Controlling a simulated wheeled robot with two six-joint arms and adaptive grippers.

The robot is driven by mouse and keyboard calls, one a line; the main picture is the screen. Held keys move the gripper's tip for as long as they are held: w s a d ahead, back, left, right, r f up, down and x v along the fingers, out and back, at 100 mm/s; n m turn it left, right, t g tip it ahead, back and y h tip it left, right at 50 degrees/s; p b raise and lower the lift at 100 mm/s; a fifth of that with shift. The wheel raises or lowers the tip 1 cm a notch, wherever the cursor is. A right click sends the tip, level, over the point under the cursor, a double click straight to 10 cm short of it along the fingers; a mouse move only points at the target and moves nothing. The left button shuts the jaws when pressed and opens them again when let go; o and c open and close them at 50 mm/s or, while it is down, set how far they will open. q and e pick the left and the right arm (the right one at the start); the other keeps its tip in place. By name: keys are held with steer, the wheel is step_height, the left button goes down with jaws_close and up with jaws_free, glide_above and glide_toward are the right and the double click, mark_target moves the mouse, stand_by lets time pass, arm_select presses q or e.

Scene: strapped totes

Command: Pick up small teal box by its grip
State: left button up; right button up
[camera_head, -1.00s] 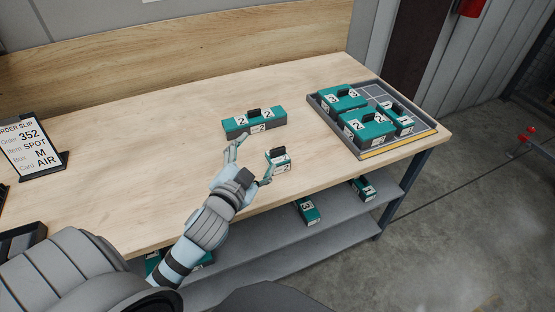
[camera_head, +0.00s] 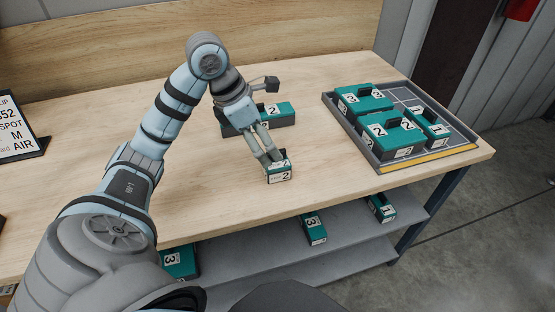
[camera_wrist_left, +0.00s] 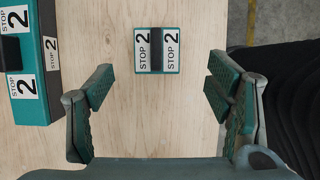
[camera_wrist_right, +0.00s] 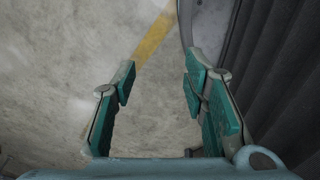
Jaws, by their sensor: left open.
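The small teal box (camera_head: 279,176) stands on the bench top, with white "2" labels. In the left wrist view the box (camera_wrist_left: 174,67) is upright on the wood, its dark grip running between two "STOP 2" labels. My left gripper (camera_head: 269,160) is above and just behind it in the head view, fingers pointing down and partly covering its top. In the left wrist view my left gripper (camera_wrist_left: 158,90) is open and empty, the box ahead of the fingertips and between their lines. My right gripper (camera_wrist_right: 159,78) is open and empty over grey floor.
A longer teal box (camera_head: 282,112) lies behind the small one, partly hidden by my left gripper. A grey tray (camera_head: 371,157) with several teal boxes stands at right. An order slip stand (camera_head: 22,131) is at left.

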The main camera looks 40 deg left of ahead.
mark_target(280, 171)
arm_select(q)
steer(key=b+x, duration=0.1)
steer(key=x, duration=0.5)
steer(key=shift+w+a+f+b, duration=0.1)
steer(key=shift+w+f+b, duration=0.05)
steer(key=shift+w+b, duration=0.2)
steer(key=shift+f, duration=0.3)
steer(key=shift+w, duration=0.1)
arm_select(e)
steer(key=shift+w+a+f, duration=0.1)
steer(key=shift+w+f, duration=0.25)
steer(key=shift+f, duration=0.2)
steer(key=shift+w+f, duration=0.3)
steer(key=shift+f, duration=0.25)
arm_select(q)
steer(key=c, duration=1.4)
steer(key=shift+r, duration=0.15)
arm_select(e)
steer(key=shift+s+r, duration=0.1)
